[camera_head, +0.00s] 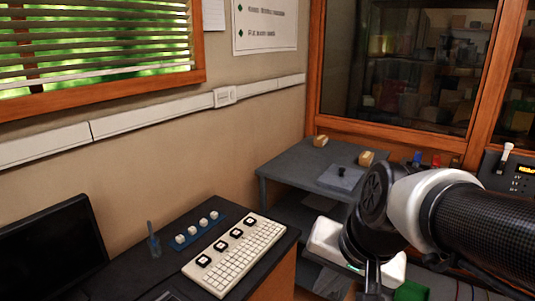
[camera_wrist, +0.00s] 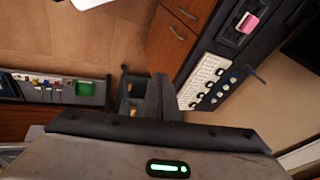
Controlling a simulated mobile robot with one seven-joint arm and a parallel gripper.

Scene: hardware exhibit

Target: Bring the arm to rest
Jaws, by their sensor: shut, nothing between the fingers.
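My gripper (camera_wrist: 148,80) shows in the wrist view with its dark fingers together and nothing held between them. It is over the floor, apart from the counter on the right. In the head view my arm reaches in from the right edge, with a dark joint and a pale collar. It is in front of the grey table (camera_head: 290,163). Its lower end runs down past the bottom edge, and the fingertips cannot be made out there.
A dark counter (camera_head: 143,262) at left holds a white keyboard panel (camera_head: 238,258), a blue strip of white knobs (camera_head: 197,230) and a black monitor (camera_head: 50,255). A green bin (camera_head: 411,291) is below my arm. A glass-fronted cabinet (camera_head: 313,75) stands behind. Bare floor (camera_wrist: 60,38) shows upper left.

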